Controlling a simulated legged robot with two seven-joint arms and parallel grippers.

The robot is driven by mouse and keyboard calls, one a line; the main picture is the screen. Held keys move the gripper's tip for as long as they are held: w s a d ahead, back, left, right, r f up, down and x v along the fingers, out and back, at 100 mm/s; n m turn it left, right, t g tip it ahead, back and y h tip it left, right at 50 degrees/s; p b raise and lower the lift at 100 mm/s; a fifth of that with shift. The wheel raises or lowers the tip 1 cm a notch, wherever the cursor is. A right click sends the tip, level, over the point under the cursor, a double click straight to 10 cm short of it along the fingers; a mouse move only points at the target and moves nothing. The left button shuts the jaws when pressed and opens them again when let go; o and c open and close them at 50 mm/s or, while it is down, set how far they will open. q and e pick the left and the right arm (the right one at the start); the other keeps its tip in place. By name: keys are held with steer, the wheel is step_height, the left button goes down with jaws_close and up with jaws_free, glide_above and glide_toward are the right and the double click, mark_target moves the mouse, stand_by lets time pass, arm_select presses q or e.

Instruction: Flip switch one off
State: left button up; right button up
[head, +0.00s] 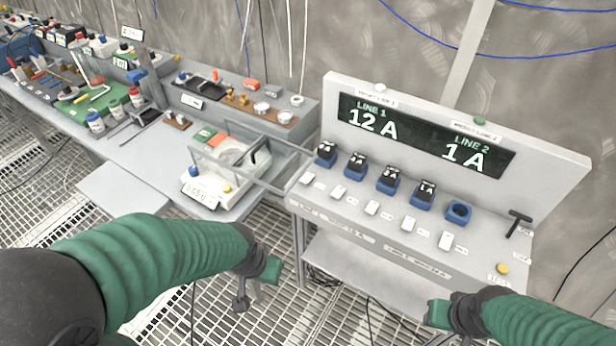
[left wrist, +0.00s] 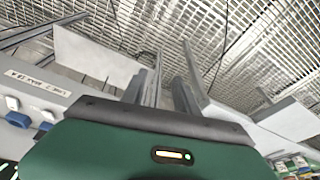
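The grey switch panel (head: 385,240) stands right of centre in the head view. A row of small white switches (head: 338,192) runs along its sloped top, and the leftmost switch (head: 308,178) is at the row's left end. I cannot read its number or its on/off position. Behind the row are blue sockets, most with black labelled plugs (head: 326,152); the rightmost blue socket (head: 459,211) has none. My left gripper (head: 250,297) hangs below and left of the panel, open and empty; its fingers also show apart in the left wrist view (left wrist: 165,92). My right gripper (head: 437,313) is low in front of the panel, its fingers hidden.
The upright display (head: 425,137) reads LINE 1 12 A and LINE 2 1 A. A black T-handle (head: 518,222) and yellow button (head: 502,268) are at the panel's right. A clear-covered box (head: 225,165) stands on the left bench. A lower shelf (head: 365,265) juts out below the panel.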

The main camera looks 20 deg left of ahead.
arm_select(q)
steer(key=shift+c, duration=0.8)
steer(key=w+f+t+b, duration=0.1)
steer(key=w+f+b, duration=0.1)
steer(key=w+a+f+t+b, duration=0.1)
steer(key=w+b, duration=0.1)
steer(key=w, duration=0.1)
steer(key=w+a+f+t+b, duration=0.1)
steer(key=w+f+b, duration=0.1)
steer(key=w, duration=0.1)
steer(key=shift+a+f+b, duration=0.15)
steer(key=shift+f+b, duration=0.2)
jaws_close()
steer(key=w+f+m+t+h+b, duration=0.1)
steer(key=w+t+h+b, duration=0.1)
steer(key=w+t+b, duration=0.4)
steer(key=w+a+m+t+h+b, duration=0.1)
steer(key=w+m+t+h+b, duration=0.1)
steer(key=w+t+b, duration=0.5)
steer(key=w+h+b, duration=0.1)
steer(key=w+b, duration=0.1)
steer(key=b, duration=0.2)
steer(key=shift+w+f+b, duration=0.35)
steer(key=shift+f, duration=0.05)
steer(key=shift+a, duration=0.1)
